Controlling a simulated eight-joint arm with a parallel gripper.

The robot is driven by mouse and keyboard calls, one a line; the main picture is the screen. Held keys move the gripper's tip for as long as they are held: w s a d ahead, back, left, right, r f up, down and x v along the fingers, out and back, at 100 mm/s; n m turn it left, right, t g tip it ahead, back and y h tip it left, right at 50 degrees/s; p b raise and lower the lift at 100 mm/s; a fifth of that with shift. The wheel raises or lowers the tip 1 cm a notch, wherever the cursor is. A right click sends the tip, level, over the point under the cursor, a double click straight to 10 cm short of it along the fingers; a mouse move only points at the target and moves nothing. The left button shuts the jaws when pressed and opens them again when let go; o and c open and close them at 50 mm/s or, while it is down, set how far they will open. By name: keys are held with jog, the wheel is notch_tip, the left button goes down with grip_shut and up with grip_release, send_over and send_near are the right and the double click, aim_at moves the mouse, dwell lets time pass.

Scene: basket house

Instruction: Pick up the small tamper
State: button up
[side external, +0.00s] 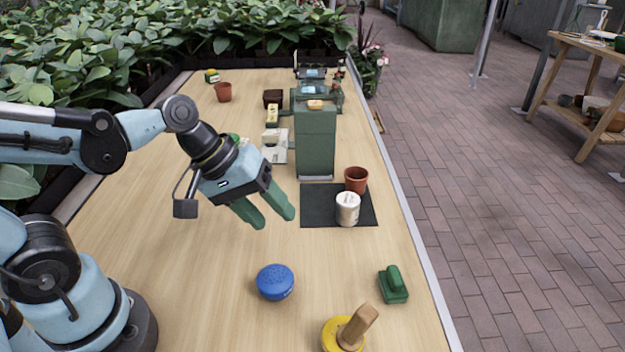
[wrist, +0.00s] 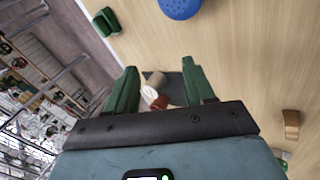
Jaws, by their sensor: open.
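Two handled tools at the front could be the small tamper; I cannot tell which. One is a green block with a rounded green grip (side external: 393,285), at the right edge of the table; it also shows top left in the wrist view (wrist: 106,22). The other is a yellow disc with an upright, tilted wooden handle (side external: 346,332), at the bottom edge of the side view and partly cut off. My gripper (side external: 274,220) is open and empty above the table, behind and left of both. Its green fingers (wrist: 159,66) are apart in the wrist view.
A blue dome (side external: 275,282) sits left of the green block. A white can (side external: 347,209) and terracotta pot (side external: 356,179) stand on a black mat (side external: 318,215) beside a tall green machine (side external: 316,140). The table's left middle is clear.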

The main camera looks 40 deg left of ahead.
jog(key=s+d+n+g+h, duration=0.25)
jog(key=d+n+h, duration=0.25)
jog(key=d+n, duration=0.25)
jog(key=n+g+h, duration=0.3)
jog(key=h, duration=0.1)
send_near(359, 308)
jog(key=x, duration=0.4)
jog(key=f+x, duration=0.1)
jog(key=x, duration=0.1)
jog(key=shift+w+a+f, duration=0.1)
jog(key=shift+f, duration=0.05)
jog(key=shift+x, duration=2.9)
jog(key=shift+w, duration=0.15)
jog(key=shift+c, duration=0.4)
grip_shut()
